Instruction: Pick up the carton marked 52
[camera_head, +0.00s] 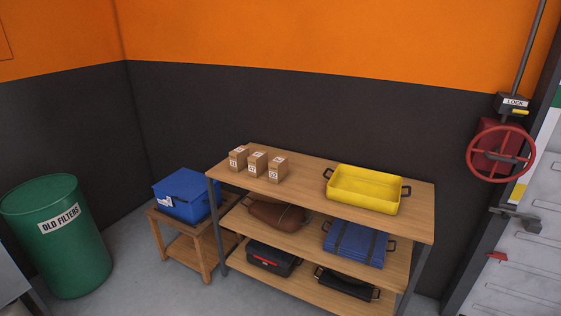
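Three small brown cartons stand close together in a slanting row on the left part of the shelf unit's top board: a left carton (238,158), a middle carton (257,162) and a right carton (277,169). Each has a white label with dark digits on its front and another label on top. The digits are very small; the right carton's label looks like 52, but I cannot read it for certain. Neither of my grippers is in view, and nothing touches the cartons.
The wooden shelf unit (308,182) also bears a yellow tray (363,205) at the right of its top. Lower boards hold a brown bag, blue folded item and dark cases. A blue box (186,195) sits on a stool; a green barrel (58,245) stands left.

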